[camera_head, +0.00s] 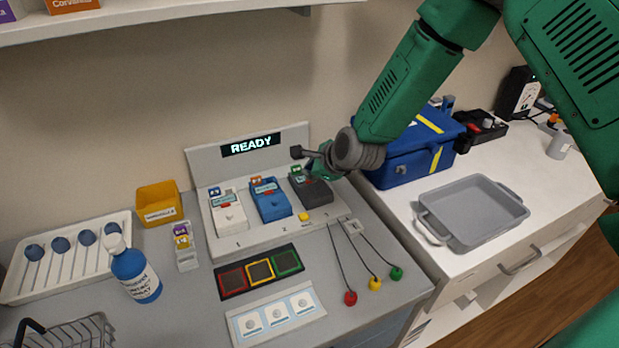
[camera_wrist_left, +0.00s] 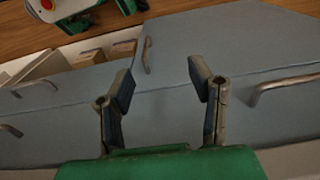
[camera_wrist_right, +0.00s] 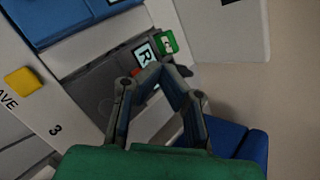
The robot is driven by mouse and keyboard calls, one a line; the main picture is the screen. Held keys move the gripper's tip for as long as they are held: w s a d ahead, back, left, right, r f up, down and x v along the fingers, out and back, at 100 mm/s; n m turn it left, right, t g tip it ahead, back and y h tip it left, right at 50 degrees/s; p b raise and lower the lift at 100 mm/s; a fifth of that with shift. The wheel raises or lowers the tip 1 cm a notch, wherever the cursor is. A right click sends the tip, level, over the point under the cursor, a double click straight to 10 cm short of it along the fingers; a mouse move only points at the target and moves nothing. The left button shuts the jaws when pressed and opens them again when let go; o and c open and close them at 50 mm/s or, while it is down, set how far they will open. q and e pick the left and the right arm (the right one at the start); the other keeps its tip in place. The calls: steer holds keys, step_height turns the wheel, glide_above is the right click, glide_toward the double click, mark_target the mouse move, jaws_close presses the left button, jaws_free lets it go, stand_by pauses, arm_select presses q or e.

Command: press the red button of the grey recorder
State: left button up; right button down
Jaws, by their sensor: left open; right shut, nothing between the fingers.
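The dark grey recorder (camera_head: 318,191) stands third on the light grey stand, at its right end. In the right wrist view the grey recorder (camera_wrist_right: 88,82) lies below and left of the fingers, with a small screen and a green tag at one end. My left gripper (camera_wrist_left: 160,78) is open and empty before grey cabinet fronts.
A white recorder (camera_head: 228,213) and a blue recorder (camera_head: 271,203) stand left on the same stand, under a READY display (camera_head: 251,145). A blue case (camera_head: 405,165) stands close on the right. A grey tray (camera_head: 475,208) lies on the right counter.

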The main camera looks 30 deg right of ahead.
step_height(320, 180, up, 5)
steer(key=p, duration=0.4)
stand_by(0.3)
steer(key=shift+f, duration=0.1)
stand_by(0.5)
